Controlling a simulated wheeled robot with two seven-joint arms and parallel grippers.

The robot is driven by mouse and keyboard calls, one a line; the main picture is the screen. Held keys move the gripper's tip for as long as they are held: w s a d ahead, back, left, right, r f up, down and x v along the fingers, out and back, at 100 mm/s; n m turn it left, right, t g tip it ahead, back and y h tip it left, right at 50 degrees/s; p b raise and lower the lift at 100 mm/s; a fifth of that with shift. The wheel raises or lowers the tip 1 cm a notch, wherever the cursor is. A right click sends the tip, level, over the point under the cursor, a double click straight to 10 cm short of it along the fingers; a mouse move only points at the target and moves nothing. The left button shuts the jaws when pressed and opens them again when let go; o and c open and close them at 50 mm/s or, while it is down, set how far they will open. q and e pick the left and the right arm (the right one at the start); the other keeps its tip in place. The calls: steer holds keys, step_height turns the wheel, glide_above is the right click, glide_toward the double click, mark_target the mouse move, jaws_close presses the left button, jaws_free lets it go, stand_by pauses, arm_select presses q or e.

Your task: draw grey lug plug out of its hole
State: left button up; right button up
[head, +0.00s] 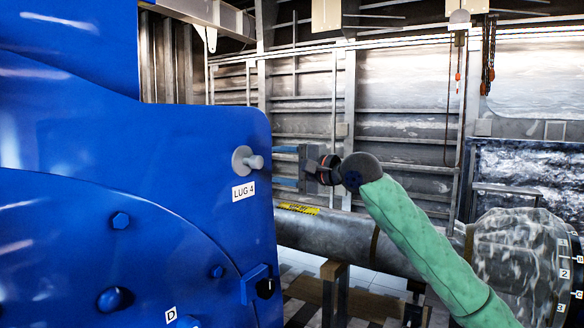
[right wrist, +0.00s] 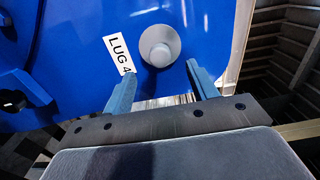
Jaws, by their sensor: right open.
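The grey lug plug (head: 241,160) sits in the blue motor housing (head: 190,140), just above the white LUG 4 label (head: 243,191). It has a round flange with a short knob sticking out to the right. In the right wrist view the plug (right wrist: 159,46) shows end-on, beyond the fingertips and roughly between their lines. My right gripper (head: 276,168) is open and empty, right of the plug, with its blue fingers pointing at it. The fingers also show in the right wrist view (right wrist: 160,82), apart from the plug. My left gripper is not in view.
A blue bracket with a black knob (head: 264,288) sticks out below the plug. Blue bolts dot the housing face. A long grey cylinder (head: 350,240) lies behind my right arm, with a wooden trestle (head: 334,290) near it. Space around the plug's knob is clear.

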mark_target(260, 163)
steer(key=x, duration=0.2)
steer(key=shift+w+a+f, duration=0.1)
steer(key=shift+w, duration=0.2)
steer(key=shift+x, duration=1.25)
steer(key=shift+w+a+p, duration=0.15)
steer(key=shift+a+p, duration=0.2)
steer(key=shift+a, duration=0.05)
steer(key=shift+p+x, duration=0.5)
steer(key=shift+x, duration=0.7)
steer(key=shift+a, duration=0.1)
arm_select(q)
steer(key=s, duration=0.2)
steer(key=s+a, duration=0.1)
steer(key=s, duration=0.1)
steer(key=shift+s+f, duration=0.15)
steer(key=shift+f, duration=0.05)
arm_select(e)
steer(key=shift+w, duration=0.15)
